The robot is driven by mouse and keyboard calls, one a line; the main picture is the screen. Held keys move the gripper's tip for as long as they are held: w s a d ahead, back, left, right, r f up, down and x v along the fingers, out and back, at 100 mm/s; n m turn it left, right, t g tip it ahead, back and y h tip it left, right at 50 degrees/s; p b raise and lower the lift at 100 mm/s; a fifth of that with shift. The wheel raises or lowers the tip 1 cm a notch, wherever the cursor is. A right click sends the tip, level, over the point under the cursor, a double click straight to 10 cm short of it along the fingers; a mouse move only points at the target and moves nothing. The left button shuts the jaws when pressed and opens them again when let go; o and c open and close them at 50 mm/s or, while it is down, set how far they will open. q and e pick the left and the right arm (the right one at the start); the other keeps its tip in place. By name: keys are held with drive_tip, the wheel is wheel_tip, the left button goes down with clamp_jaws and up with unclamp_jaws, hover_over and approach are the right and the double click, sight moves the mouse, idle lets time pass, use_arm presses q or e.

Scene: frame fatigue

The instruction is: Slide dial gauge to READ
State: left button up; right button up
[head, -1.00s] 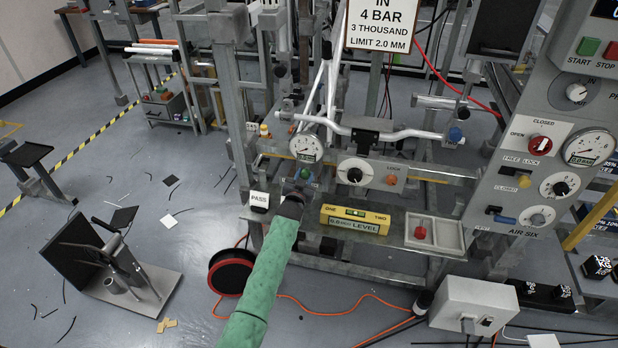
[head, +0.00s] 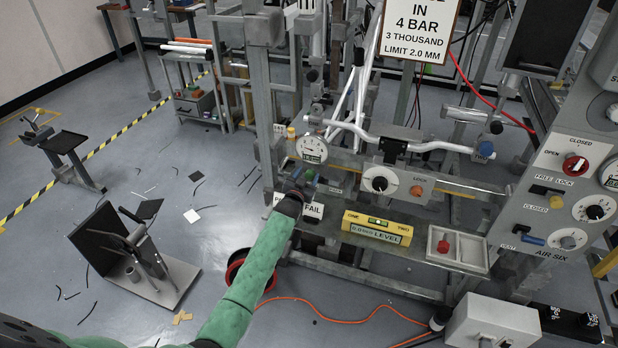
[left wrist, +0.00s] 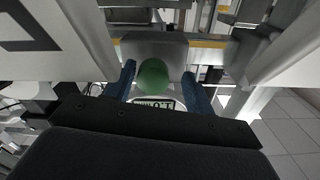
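The dial gauge (head: 311,150) has a round white face and a small readout window. It sits on the rail at the left of the bench, left of the LOCK dial. A green ball knob (left wrist: 152,78) is below the gauge; the readout also shows behind it in the left wrist view. My left gripper (head: 303,184) is at the knob, just below the gauge. In the left wrist view its blue fingers (left wrist: 160,88) stand apart on either side of the knob, with a gap visible on the right. Whether one finger touches it is unclear. No READ mark is legible. My right gripper is out of view.
The LOCK dial (head: 380,180) and an orange knob (head: 417,191) are right of the gauge. A FAIL plate (head: 313,211), a yellow level (head: 377,227) and a tray (head: 475,258) with a red knob lie along the bench front. Bent white tubes (head: 372,90) rise behind the rail.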

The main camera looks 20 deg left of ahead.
use_arm(q)
drive_tip(key=shift+d, duration=0.1)
drive_tip(key=shift+s+f, duration=0.15)
drive_tip(key=shift+s, duration=0.25)
drive_tip(key=s+b, duration=0.1)
drive_tip(key=s, duration=0.6)
drive_tip(key=shift+b, duration=0.35)
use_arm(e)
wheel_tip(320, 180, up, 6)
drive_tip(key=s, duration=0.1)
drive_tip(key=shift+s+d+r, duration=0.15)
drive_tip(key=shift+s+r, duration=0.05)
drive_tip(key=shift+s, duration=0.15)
use_arm(q)
drive_tip(key=shift+a, duration=0.2)
